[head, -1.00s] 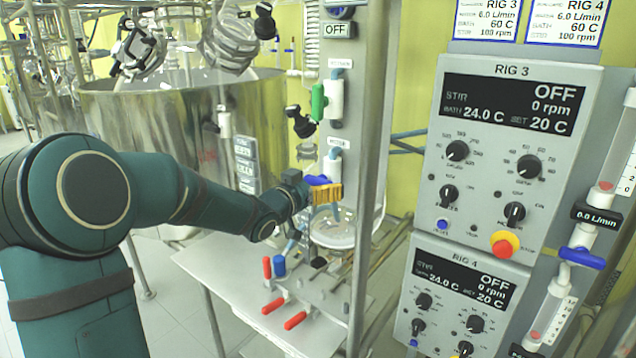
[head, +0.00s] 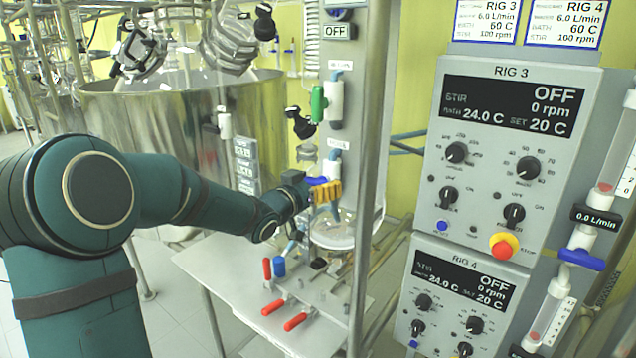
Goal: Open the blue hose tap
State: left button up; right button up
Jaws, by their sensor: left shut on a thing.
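The blue hose tap handle (head: 316,181) shows just behind my left gripper, below a white valve body (head: 332,167) on the grey upright panel. My left gripper (head: 326,193), with yellow fingers, is at the tap and shut on its blue handle. The fingers hide part of the handle, so its exact angle is hard to tell. My right gripper is not in view.
A green-handled tap (head: 319,103) sits above on the same panel. Red-handled valves (head: 295,321) and a blue one (head: 279,266) stand on the bench below. A metal post (head: 368,150) rises close to the right of my gripper. The control box (head: 520,150) is farther right.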

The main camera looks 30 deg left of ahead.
pick_arm(q)
jog(key=n+p, duration=0.1)
jog(key=n, duration=0.2)
jog(key=shift+n+p, duration=0.3)
jog(key=shift+p, duration=0.05)
jog(key=n+p, duration=0.2)
jog(key=n, duration=0.2)
jog(key=shift+a+n, duration=0.1)
jog(key=shift+n, duration=0.2)
jog(key=n+p, duration=0.2)
jog(key=n, duration=0.3)
jog(key=shift+p, duration=0.4)
jog(key=shift+f+n+p, duration=0.15)
jog(key=shift+n+p, duration=0.6)
jog(key=shift+n, duration=0.95)
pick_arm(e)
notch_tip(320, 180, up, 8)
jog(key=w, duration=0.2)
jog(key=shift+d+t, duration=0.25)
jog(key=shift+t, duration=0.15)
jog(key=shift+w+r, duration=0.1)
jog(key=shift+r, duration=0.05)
pick_arm(q)
jog(key=o, duration=1)
jog(key=shift+s, duration=0.15)
